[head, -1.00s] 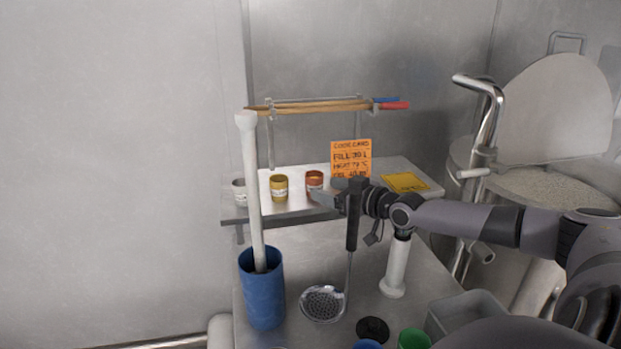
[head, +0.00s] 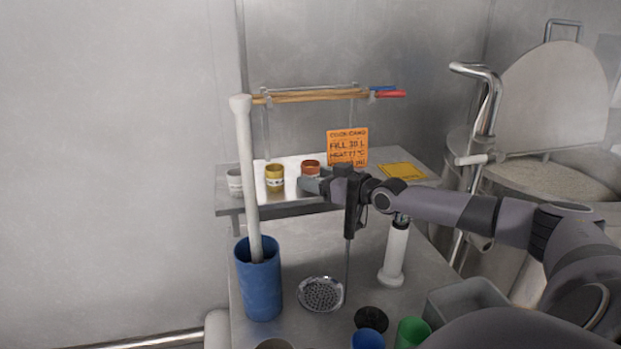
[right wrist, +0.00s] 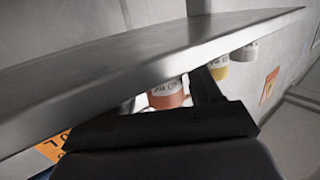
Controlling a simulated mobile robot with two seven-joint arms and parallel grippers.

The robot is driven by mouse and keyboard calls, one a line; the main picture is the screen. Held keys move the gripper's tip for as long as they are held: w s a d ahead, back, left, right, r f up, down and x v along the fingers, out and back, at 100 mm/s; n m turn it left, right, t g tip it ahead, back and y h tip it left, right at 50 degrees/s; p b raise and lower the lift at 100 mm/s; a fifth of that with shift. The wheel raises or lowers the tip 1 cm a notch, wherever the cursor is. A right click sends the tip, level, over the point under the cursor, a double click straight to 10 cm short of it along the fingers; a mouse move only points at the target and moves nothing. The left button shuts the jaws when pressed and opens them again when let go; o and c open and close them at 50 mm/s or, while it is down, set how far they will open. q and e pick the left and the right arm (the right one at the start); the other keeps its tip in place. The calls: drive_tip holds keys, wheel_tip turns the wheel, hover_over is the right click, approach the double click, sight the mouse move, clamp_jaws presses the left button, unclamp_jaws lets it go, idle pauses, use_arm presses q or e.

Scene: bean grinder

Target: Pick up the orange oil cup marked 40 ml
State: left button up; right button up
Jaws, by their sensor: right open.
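The orange cup (head: 310,168) stands upright on the raised metal shelf, at the right end of a row of three cups. It also shows in the right wrist view (right wrist: 168,94), just beyond my gripper, with a printed label too small to read. My right gripper (head: 312,185) is open and empty, at the near side of the orange cup and partly covering its lower part in the head view. Whether the fingers reach around the cup I cannot tell. My left gripper is not in view.
A yellow cup (head: 274,178) and a grey-white cup (head: 234,182) stand left of the orange one. An orange card (head: 347,147) stands behind, beside a yellow pad (head: 403,171). A blue container (head: 258,285) with a tall white rod and a skimmer (head: 320,294) are in front.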

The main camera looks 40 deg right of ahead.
sight(305, 175)
drive_tip(key=shift+w+a+b, duration=0.1)
drive_tip(key=shift+w+b, duration=0.25)
drive_tip(key=shift+w, duration=0.3)
drive_tip(key=shift+w+a+f+b, duration=0.1)
drive_tip(key=shift+w+f+b, duration=0.15)
drive_tip(key=shift+w+b, duration=0.65)
drive_tip(key=shift+w, duration=0.35)
drive_tip(key=shift+r, duration=0.1)
drive_tip(key=c, duration=0.7)
